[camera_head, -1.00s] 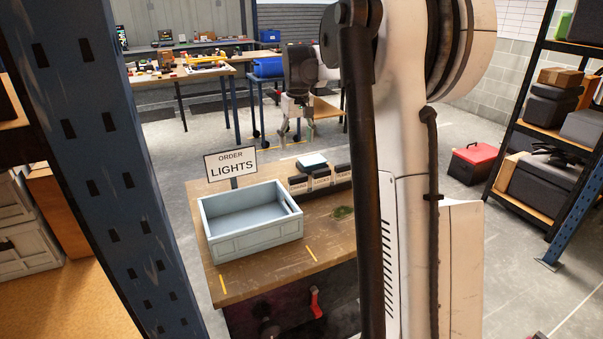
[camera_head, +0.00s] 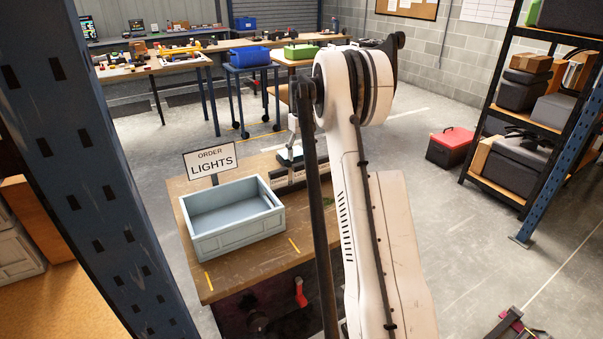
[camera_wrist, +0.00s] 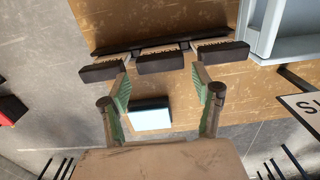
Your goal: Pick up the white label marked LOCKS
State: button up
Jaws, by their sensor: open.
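Three dark holders stand in a row on the wooden workbench (camera_head: 225,275). In the wrist view the left holder (camera_wrist: 103,72), middle holder (camera_wrist: 162,63) and right holder (camera_wrist: 221,52) show pale label edges. No lettering is legible, so I cannot tell which label reads LOCKS. My gripper (camera_wrist: 161,85) is open, its greenish fingers spread on either side of the middle holder in the picture. Nothing is held between them. A small white and pale-blue block (camera_wrist: 150,114) shows between the fingers, nearer the palm. In the head view my arm hides part of the holders.
A blue rack post (camera_head: 100,170) fills the near left. A red toolbox (camera_head: 450,144) and shelving are at right.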

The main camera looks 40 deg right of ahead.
aim_at(301, 163)
jog(key=shift+w+f+p, duration=0.1)
jog(key=shift+f+p, duration=0.3)
jog(key=shift+f, duration=3.45)
jog(key=c, duration=0.8)
jog(key=shift+r, duration=0.2)
